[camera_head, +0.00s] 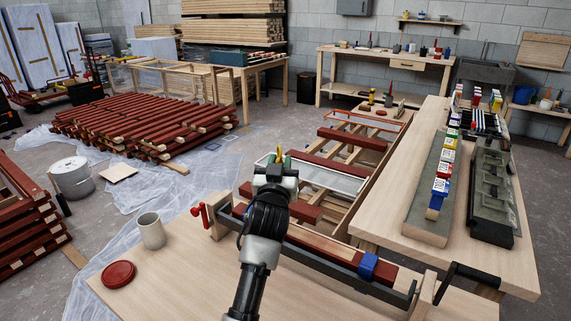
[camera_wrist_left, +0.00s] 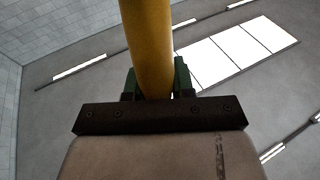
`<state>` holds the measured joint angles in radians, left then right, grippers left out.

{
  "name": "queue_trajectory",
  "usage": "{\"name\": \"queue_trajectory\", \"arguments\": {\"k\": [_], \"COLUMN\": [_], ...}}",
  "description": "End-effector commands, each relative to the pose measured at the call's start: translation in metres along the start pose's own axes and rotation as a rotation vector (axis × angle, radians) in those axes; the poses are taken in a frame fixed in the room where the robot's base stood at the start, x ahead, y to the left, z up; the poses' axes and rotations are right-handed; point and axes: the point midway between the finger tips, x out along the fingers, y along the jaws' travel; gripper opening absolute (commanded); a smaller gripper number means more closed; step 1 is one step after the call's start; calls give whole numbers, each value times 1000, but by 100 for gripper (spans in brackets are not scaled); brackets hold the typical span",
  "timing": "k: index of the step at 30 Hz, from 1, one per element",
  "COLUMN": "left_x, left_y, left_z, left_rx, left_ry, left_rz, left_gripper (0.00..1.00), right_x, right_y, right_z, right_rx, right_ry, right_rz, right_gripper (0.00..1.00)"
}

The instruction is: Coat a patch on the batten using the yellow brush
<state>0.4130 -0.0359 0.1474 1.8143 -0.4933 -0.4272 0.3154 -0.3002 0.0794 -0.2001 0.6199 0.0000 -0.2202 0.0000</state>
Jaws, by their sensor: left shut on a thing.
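My left gripper (camera_head: 277,164) is in the middle of the head view, above the front bench. It is shut on the yellow brush, whose yellow handle (camera_wrist_left: 148,45) stands between the green fingers in the left wrist view. Only a small yellow tip (camera_head: 279,153) of the brush shows in the head view; its bristles are hidden. My arm hides part of the batten. My right gripper is not in view.
A cup (camera_head: 150,231) and a round red lid (camera_head: 118,274) stand on the front bench (camera_head: 180,290), left of my arm. A blue clamp (camera_head: 368,264) grips the holder. Several paint containers (camera_head: 441,178) line a grey strip on the right bench. Red battens (camera_head: 140,125) are stacked behind.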

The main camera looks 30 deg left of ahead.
Motion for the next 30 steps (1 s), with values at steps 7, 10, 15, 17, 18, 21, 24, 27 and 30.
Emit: {"name": "queue_trajectory", "arguments": {"k": [7, 10, 15, 17, 18, 21, 24, 27, 30], "left_x": [8, 11, 13, 14, 15, 18, 21, 25, 26], "left_y": [-18, -25, -30, -32, -34, -41, -49, -57, -60], "left_z": [1, 2, 4, 4, 4, 5, 6, 7, 8], "left_rx": [3, 2, 1, 2, 2, 2, 3, 3, 2], "left_ry": [-1, 0, -1, -1, -1, 0, -1, -1, 0], "left_rz": [-1, -1, -1, -1, -1, -1, -1, -1, -1], "left_gripper": [0, 0, 0, 0, 0, 0, 0, 0, 0], "right_x": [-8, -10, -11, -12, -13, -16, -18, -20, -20], "right_y": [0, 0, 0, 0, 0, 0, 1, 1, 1], "right_z": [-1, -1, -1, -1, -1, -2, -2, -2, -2], "right_rx": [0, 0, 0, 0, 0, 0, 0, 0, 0], "right_ry": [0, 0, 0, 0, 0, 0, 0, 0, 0], "right_rz": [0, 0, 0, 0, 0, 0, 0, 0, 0], "right_gripper": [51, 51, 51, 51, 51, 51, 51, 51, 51]}}
